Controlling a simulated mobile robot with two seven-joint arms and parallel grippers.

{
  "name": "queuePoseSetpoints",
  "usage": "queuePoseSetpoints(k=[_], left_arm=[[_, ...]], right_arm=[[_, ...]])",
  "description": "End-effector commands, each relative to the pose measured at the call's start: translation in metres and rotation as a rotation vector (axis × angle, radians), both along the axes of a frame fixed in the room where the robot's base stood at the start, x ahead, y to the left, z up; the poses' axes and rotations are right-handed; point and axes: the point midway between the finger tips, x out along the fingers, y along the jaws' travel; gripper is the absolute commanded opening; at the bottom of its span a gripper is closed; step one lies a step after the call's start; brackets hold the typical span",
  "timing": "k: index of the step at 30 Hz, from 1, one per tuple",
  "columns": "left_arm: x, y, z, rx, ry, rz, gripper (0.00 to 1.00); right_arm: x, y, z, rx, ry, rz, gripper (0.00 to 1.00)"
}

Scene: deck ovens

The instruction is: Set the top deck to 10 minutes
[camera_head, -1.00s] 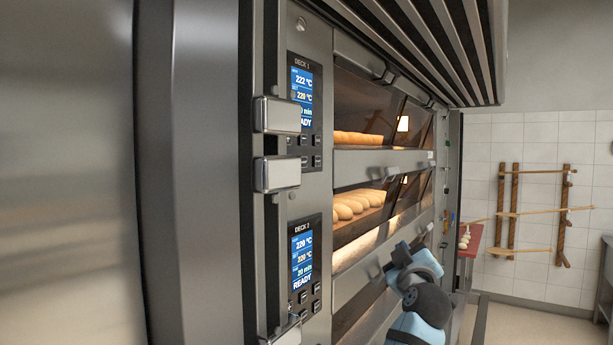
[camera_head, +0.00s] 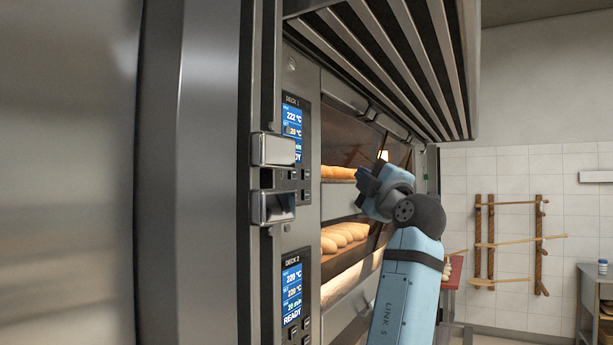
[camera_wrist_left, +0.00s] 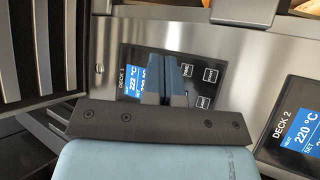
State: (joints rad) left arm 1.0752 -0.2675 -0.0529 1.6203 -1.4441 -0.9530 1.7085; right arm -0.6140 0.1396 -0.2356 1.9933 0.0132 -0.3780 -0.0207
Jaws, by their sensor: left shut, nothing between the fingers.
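The DECK 1 panel (camera_head: 296,135) is on the oven's front, with a blue display (camera_head: 292,117) reading 222 °C on top. A steel handle (camera_head: 273,150) covers part of its lower lines, so the minutes cannot be read. Small dark buttons sit below the display. In the left wrist view the panel (camera_wrist_left: 136,58) shows several white-outlined buttons (camera_wrist_left: 210,75). My left gripper (camera_head: 364,183) is right of the panel in the head view. In the left wrist view its shut, empty fingers (camera_wrist_left: 166,68) overlap the display and lie beside the buttons; contact cannot be told. My right gripper is not in view.
The DECK 2 panel (camera_head: 292,295) below reads 220 °C, 20 min and READY. A second steel handle (camera_head: 272,207) juts out under the first. Loaves (camera_head: 343,238) lie behind the oven glass. A slatted hood (camera_head: 385,65) overhangs the front. A wooden rack (camera_head: 491,243) hangs on the far wall.

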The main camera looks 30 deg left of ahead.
Motion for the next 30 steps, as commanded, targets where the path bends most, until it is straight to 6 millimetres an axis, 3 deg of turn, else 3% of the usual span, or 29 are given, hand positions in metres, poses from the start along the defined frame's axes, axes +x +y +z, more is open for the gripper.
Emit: queuePoseSetpoints(k=[8, 18, 30], left_arm=[[0.0, 0.014, 0.001, -0.001, 0.002, 0.001, 0.0], [-0.003, 0.061, 0.003, 0.001, 0.003, 0.003, 0.0], [-0.005, 0.088, -0.001, 0.001, 0.001, -0.001, 0.0]], right_arm=[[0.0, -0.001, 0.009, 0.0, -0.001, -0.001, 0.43], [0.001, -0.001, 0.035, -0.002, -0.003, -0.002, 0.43], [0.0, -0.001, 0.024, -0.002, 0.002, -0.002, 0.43]])
